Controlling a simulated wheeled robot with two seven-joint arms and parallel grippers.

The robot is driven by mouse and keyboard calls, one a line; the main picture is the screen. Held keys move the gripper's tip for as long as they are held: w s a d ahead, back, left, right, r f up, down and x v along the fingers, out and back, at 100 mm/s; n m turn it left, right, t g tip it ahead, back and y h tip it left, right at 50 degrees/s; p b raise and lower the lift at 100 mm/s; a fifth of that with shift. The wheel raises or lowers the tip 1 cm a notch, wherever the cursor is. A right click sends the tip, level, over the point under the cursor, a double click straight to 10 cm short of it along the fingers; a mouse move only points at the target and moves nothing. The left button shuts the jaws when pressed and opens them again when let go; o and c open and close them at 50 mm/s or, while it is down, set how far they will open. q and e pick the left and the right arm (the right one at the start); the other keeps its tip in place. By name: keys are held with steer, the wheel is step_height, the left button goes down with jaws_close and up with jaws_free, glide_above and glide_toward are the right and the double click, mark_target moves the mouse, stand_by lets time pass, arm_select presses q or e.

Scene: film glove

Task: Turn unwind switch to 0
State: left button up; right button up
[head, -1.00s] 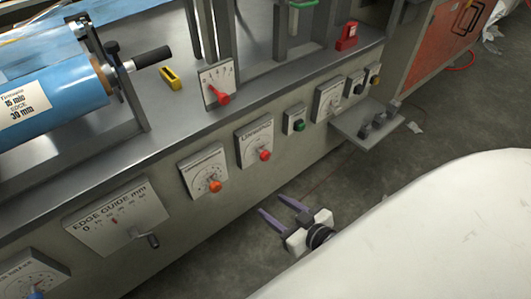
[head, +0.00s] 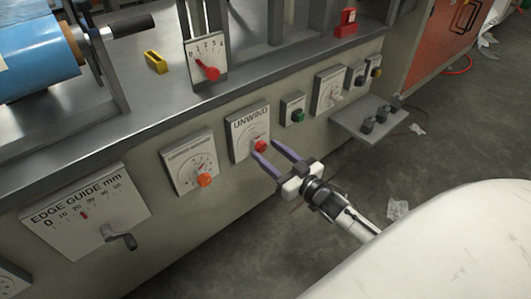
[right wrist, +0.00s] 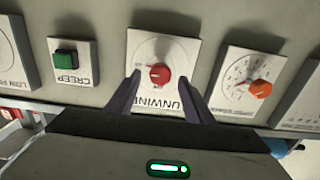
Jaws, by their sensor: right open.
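The unwind switch is a red knob (head: 260,145) on a white plate labelled UNWIND (head: 248,125), on the machine's front panel. In the right wrist view the red knob (right wrist: 159,74) shows upside down between my finger tips. My right gripper (head: 267,149) is open in front of the plate, its two purple fingers pointing at the knob. It also shows in the right wrist view (right wrist: 162,88), with one finger on each side of the knob. I cannot tell whether the fingers touch it. The plate's small scale marks are too small to read. My left gripper is out of view.
An orange knob (head: 204,180) sits left of the unwind plate. A green button (head: 298,116) sits right of it. A crank (head: 120,238) and a small shelf (head: 362,124) stick out from the panel. The floor in front is mostly clear.

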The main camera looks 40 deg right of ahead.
steer(key=shift+w, duration=1)
steer(key=shift+c, duration=0.5)
steer(key=c, duration=1)
steer(key=shift+o, duration=0.3)
